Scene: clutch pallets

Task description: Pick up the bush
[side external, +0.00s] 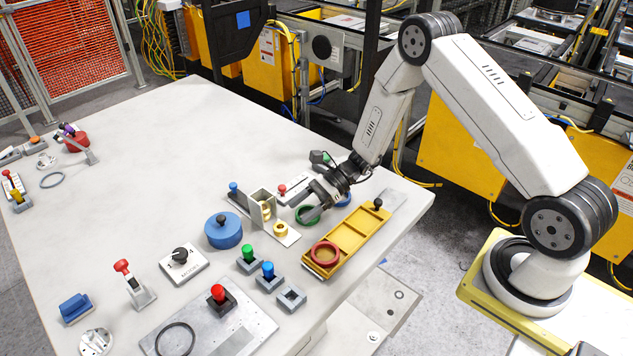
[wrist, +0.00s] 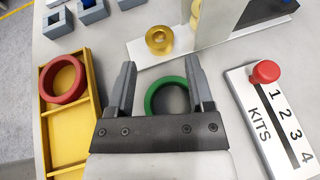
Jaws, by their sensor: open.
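The bush (wrist: 159,40), a short brass-gold ring with a hole, stands on a white plate in the wrist view, ahead of my fingertips. It also shows in the side view (side external: 281,230), beside an upright beige bracket (side external: 257,208). Another gold part (side external: 266,209) shows at the bracket in the side view; its shape is unclear. My gripper (wrist: 160,72) is open and empty, with its fingers apart. It points toward the bush without touching it. In the side view my gripper (side external: 303,207) hangs just behind the bush, low over the table.
A green ring (wrist: 150,97) lies beneath my fingers. A yellow tray (wrist: 83,103) holding a red ring (wrist: 63,98) lies left. A KITS slider panel (wrist: 262,118) with a red knob lies right. Blocks with green and blue knobs (side external: 267,270) stand nearby.

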